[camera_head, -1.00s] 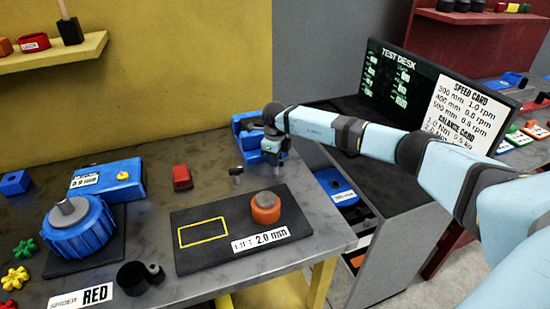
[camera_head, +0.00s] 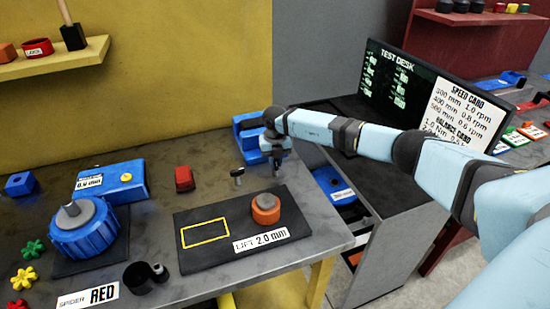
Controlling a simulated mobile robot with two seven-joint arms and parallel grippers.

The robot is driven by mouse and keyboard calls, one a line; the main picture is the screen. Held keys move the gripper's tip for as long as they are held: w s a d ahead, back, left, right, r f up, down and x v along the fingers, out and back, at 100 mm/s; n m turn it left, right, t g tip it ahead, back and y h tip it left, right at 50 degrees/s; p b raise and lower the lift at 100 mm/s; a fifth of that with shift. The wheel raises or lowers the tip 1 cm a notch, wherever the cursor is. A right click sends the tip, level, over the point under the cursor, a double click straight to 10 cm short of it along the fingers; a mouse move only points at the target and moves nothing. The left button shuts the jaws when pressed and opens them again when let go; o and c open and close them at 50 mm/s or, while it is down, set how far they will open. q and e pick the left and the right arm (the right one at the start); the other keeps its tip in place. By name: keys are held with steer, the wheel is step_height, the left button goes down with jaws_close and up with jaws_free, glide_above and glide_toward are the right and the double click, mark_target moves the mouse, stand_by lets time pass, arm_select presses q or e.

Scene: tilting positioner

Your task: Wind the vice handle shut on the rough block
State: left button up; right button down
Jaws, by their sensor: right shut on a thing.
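The blue vice (camera_head: 245,124) stands at the back of the grey bench, against the yellow wall. My right gripper (camera_head: 276,167) points down at the vice's front right side. It is shut on what looks like the vice handle, mostly hidden by the fingers. A small dark peg with a pale top (camera_head: 237,175) stands just in front of the vice; I cannot tell if it is part of it. I cannot make out the rough block, as my wrist covers part of the vice. My left gripper is not in view.
In front of the vice lies a black plate (camera_head: 215,258) with an orange, grey-topped cylinder (camera_head: 266,210). A red block (camera_head: 184,178) is left of the peg. A large blue drum (camera_head: 82,234) stands at left. The bench edge drops off at right beside a dark test desk (camera_head: 375,155).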

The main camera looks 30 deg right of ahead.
steer(key=m+p, duration=0.1)
steer(key=m, duration=0.1)
steer(key=m+p, duration=0.1)
steer(key=m, duration=0.2)
steer(key=shift+r+m, duration=0.2)
steer(key=shift+m, duration=0.1)
steer(key=m+p, duration=0.3)
steer(key=m, duration=0.1)
steer(key=shift+f+m, duration=0.1)
steer(key=shift+m, duration=0.6)
steer(key=c, duration=1.1)
jaws_free()
steer(key=shift+c, duration=0.2)
step_height(320, 180, up, 14)
steer(key=b, duration=0.1)
steer(key=shift+f, duration=0.15)
